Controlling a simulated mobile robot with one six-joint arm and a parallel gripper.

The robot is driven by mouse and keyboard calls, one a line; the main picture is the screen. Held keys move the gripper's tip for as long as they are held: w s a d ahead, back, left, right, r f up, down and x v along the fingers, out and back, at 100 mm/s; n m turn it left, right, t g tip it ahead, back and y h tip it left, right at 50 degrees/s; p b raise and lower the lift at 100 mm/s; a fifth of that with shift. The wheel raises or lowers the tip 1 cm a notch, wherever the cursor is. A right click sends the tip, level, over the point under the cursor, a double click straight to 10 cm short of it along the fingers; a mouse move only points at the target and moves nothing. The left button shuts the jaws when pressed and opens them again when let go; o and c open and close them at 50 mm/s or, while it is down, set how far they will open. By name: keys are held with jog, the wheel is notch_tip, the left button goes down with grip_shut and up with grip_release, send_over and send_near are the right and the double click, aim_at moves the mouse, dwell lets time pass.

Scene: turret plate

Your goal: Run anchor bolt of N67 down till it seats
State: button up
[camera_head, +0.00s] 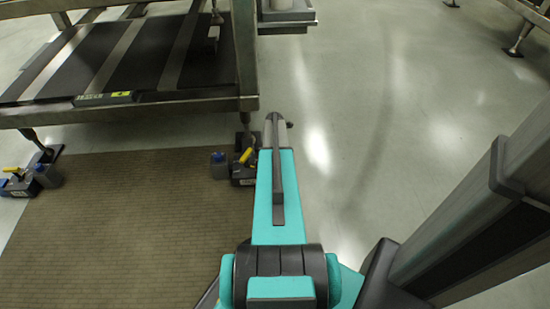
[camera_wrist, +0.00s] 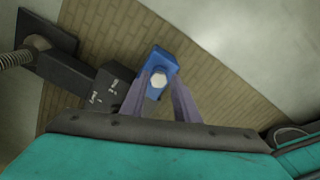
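In the wrist view a pale hex bolt head (camera_wrist: 159,81) shows in a blue block (camera_wrist: 163,62), joined to a dark block (camera_wrist: 115,90) with white marks I cannot read. My gripper (camera_wrist: 162,84) has its two fingers on either side of the bolt head, with a small gap showing at each side. The fingers look open, and I see no clear contact. In the head view my arm reaches toward the dark unit with a yellow handle (camera_head: 246,156) at the frame's right foot. My fingertips are hidden there. No N67 label can be read.
A steel frame (camera_head: 180,106) with dark panels stands above the units. Another unit with a yellow handle (camera_head: 18,183) is at the left foot. A brown mat (camera_head: 120,225) covers the floor. A threaded leg (camera_wrist: 14,58) stands close at left in the wrist view.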

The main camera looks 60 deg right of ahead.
jog(key=shift+n+p, duration=1.05)
jog(key=shift+n, duration=1.55)
jog(key=shift+c, duration=0.3)
